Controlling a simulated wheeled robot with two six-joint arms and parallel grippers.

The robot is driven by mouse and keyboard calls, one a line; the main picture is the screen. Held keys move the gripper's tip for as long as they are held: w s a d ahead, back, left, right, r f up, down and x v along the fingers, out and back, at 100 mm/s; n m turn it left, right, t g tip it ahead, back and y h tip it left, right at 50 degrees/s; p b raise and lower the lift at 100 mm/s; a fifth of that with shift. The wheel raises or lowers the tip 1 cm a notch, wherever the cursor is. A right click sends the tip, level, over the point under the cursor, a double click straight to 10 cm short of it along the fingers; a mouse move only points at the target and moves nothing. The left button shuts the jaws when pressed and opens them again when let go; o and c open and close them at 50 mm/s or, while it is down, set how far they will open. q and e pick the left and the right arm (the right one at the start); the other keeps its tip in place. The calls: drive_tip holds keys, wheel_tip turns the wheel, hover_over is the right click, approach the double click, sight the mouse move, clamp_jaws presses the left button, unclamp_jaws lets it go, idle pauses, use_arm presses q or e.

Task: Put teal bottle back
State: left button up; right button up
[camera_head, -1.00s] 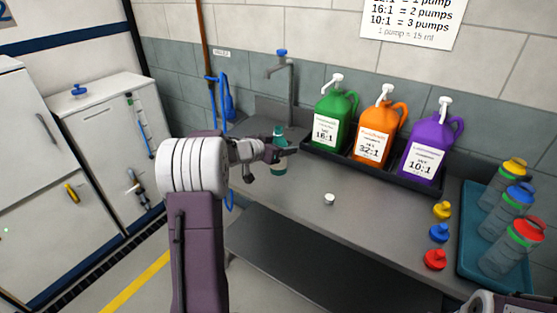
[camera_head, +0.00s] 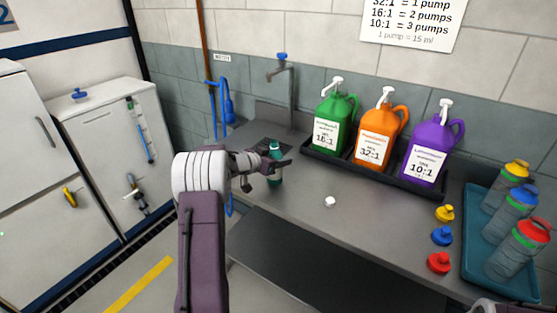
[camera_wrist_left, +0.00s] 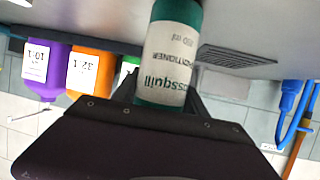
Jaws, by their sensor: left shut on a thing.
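The teal bottle (camera_head: 275,171) has a white label and stands upright in the head view, near the left end of the counter. My left gripper (camera_head: 274,170) is shut on it, with a finger across its body. In the left wrist view the bottle (camera_wrist_left: 168,50) fills the space between the fingers, its label facing the camera. I cannot tell whether its base touches the counter. A small white cap (camera_head: 330,202) lies on the counter to the right of the bottle.
Green (camera_head: 335,122), orange (camera_head: 378,137) and purple (camera_head: 428,150) pump jugs stand in a black tray at the back. Yellow, blue and red caps lie at right beside a teal tray (camera_head: 472,240) with bottles. A tap (camera_head: 290,90) stands behind.

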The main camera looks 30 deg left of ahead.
use_arm(q)
drive_tip(key=shift+f, duration=0.15)
drive_tip(key=o, duration=1.5)
drive_tip(key=shift+s+a+r, duration=0.1)
drive_tip(key=shift+s+r, duration=0.15)
drive_tip(key=shift+r, duration=0.05)
drive_tip(key=p+v, duration=0.1)
drive_tip(key=v, duration=1)
drive_tip(key=shift+s+r, duration=0.1)
drive_tip(key=shift+s, duration=0.15)
